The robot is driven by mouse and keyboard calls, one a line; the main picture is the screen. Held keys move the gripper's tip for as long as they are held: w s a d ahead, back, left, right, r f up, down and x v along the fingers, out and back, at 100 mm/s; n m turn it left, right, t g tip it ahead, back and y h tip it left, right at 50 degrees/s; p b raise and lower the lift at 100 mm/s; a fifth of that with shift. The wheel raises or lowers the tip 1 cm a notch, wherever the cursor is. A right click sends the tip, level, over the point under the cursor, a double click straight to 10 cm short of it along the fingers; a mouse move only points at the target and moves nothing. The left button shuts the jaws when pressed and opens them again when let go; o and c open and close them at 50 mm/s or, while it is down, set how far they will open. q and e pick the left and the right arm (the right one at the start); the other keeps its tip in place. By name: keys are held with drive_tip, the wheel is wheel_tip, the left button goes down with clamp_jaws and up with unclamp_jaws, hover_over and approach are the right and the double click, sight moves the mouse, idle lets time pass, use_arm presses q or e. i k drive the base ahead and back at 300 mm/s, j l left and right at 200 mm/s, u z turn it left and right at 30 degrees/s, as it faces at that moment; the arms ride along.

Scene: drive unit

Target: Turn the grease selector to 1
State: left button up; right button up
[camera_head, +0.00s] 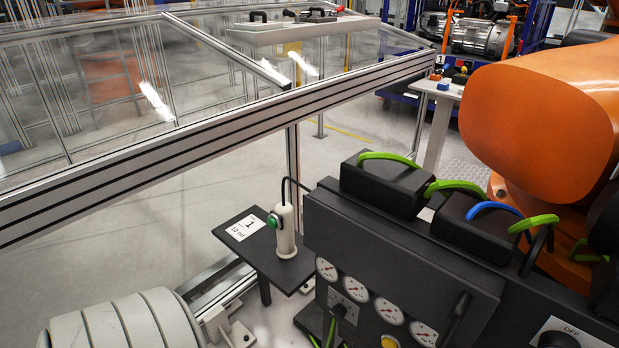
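A dark panel (395,260) with a row of round white gauges (357,288) stands at the lower middle. A black knob (339,311) on a pale plate sits below the gauges; its markings are too small to read. Another dark knob (557,340) is cut by the bottom edge at the right, on a white plate marked OFF. I cannot tell which knob is the grease selector. Neither of my grippers is in view.
A small dark shelf (292,272) left of the panel holds a label reading "1, 12 ml" (245,228) and a white device (286,232) with a green button. A railed glass barrier (230,124) runs behind. A large orange machine body (540,120) fills the right.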

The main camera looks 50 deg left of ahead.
sight(339, 311)
drive_tip(key=u, duration=1.25)
